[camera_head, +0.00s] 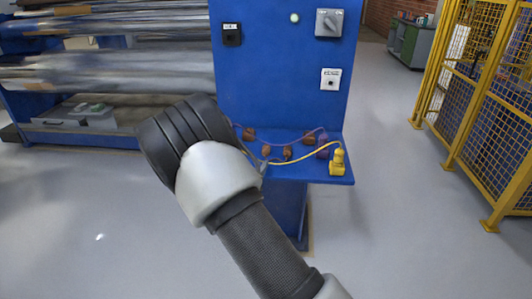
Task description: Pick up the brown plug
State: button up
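A blue shelf (341,176) juts from the blue panel and holds several small plugs and cables. Brownish pieces lie along it: one at the left (249,134), a small one (266,150) near the arm, another (287,153) in the middle and a darker one (309,137) at the back. I cannot tell which of them is the brown plug. My arm reaches in from the bottom right, and its thick dark joint covers the shelf's left side. A small grey part (262,168) at the shelf's left edge may belong to my gripper; the rest of the gripper is hidden, so its opening does not show.
A yellow plug (337,166) stands at the shelf's right end, its yellow cable running left. A purple piece (323,152) lies beside it. Large rollers (110,72) rest on a rack at left. A yellow mesh fence (490,120) stands at right, with clear floor before it.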

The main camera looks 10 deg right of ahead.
aim_at(264, 152)
jog(key=b+x, duration=0.2)
jog(key=x, duration=1)
jog(key=shift+s, duration=0.1)
grip_shut()
